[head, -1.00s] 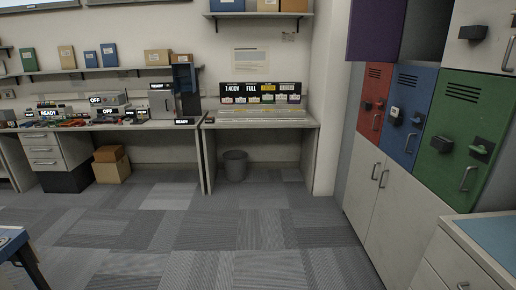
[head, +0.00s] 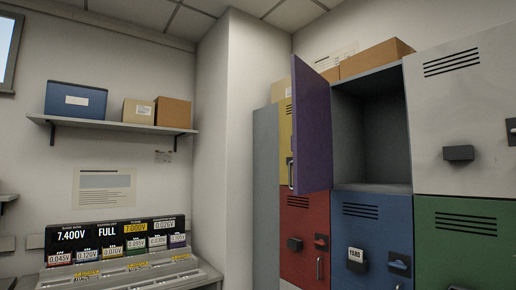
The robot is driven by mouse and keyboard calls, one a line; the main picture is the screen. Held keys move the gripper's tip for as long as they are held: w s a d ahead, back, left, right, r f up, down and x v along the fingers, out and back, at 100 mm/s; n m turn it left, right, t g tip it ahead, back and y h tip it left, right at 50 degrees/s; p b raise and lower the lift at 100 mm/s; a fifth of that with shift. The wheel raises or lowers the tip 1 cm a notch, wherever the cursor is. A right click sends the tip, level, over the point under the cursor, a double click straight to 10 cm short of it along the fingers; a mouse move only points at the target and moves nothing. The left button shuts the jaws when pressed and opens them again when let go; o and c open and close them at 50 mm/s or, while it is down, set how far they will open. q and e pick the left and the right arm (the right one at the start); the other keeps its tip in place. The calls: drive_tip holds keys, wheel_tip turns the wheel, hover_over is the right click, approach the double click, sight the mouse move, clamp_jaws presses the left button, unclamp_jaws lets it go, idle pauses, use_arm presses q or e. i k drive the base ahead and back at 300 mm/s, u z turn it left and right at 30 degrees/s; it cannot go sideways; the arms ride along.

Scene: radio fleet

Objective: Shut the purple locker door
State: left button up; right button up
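The purple locker door (head: 312,130) stands open in the head view, swung out toward me from the upper row of lockers. It hangs at the left side of an open compartment (head: 374,125) with dark grey walls, which looks empty where I can see in. A vertical handle (head: 290,173) shows at the door's left edge. The door partly covers the yellow locker (head: 285,130) to its left. Neither of my grippers is in view.
Below are a red locker (head: 304,236), a blue locker (head: 371,243) and a green locker (head: 463,250), all shut. A white locker (head: 461,115) is at right. Cardboard boxes (head: 376,58) sit on top. A bench with a display panel (head: 117,238) stands at left.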

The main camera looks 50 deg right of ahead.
sight(312, 161)
drive_tip(key=z, duration=0.25)
drive_tip(key=i, duration=1.7)
drive_tip(key=z, duration=1.45)
drive_tip(key=i, duration=0.95)
drive_tip(key=z, duration=1.5)
drive_tip(key=i, duration=0.45)
drive_tip(key=z, duration=0.15)
